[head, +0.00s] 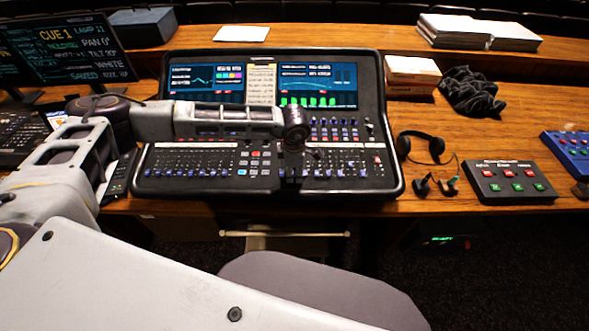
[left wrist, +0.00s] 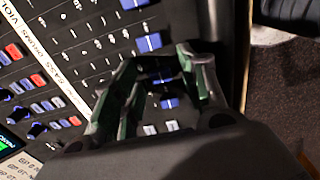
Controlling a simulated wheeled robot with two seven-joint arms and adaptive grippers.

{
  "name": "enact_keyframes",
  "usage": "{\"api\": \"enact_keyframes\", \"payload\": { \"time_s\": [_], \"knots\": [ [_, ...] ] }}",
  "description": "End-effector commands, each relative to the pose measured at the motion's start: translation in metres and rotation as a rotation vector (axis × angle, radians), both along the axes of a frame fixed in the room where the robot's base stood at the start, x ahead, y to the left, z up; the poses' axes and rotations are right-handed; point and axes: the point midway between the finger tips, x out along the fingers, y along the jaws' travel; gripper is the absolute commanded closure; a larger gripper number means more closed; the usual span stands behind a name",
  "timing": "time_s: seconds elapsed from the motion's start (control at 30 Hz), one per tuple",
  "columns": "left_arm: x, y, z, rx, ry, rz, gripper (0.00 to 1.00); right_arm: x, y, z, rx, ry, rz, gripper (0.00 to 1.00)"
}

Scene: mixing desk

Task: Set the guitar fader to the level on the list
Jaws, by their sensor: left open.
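The mixing desk (head: 388,140) stands in the middle of the wooden table, with rows of faders along its front. My left gripper (head: 291,174) points down over the fader row right of the desk's middle; it is small and dark there. In the left wrist view the left gripper (left wrist: 160,58) is open, its two fingers spread around blue fader caps. One blue cap (left wrist: 149,43) shows just beyond the fingertips, others between the fingers. A paper list (head: 261,84) stands between the screens, too small to read.
Headphones (head: 424,145) and earphones lie right of the desk. A grey button box (head: 508,182) and a blue box (head: 570,152) are further right. A white-topped box (head: 412,72) and a dark cloth (head: 470,92) lie behind. A monitor (head: 75,50) stands left.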

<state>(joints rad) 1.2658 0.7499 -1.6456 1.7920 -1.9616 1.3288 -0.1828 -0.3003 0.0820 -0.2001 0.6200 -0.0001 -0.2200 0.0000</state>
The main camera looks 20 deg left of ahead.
Motion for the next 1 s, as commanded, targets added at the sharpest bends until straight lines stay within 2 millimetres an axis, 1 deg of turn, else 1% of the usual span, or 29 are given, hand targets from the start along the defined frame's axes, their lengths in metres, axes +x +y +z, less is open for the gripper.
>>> {"api": "enact_keyframes", "payload": {
  "time_s": [0.17,0.2,0.5,0.53,0.83,1.0],
  "knots": [
    [-0.0001,0.0,-0.0003,0.0,0.0,0.0,0.57,0.0,0.0035,-0.0002,0.003,0.0,-0.001,0.6],
    [-0.0001,0.0,-0.0002,0.0,0.0,0.0,0.58,0.0,0.0042,-0.0002,0.004,0.0,-0.002,0.6],
    [0.0,0.0,0.0,0.0,0.0,0.0,0.97,0.0001,0.0051,-0.0002,0.005,0.0,-0.002,0.6],
    [0.0,0.0,0.0,0.0,0.0,0.0,1.0,0.0001,0.0051,-0.0002,0.005,0.0,-0.002,0.6],
    [0.0012,0.0003,0.0,0.0,-0.001,0.0,1.0,0.0003,0.003,-0.0011,0.003,0.0,-0.001,0.6],
    [0.0094,0.0022,-0.0002,0.001,-0.003,0.001,1.0,0.0002,0.0004,-0.007,0.0,0.0,0.0,0.6]
  ]
}}
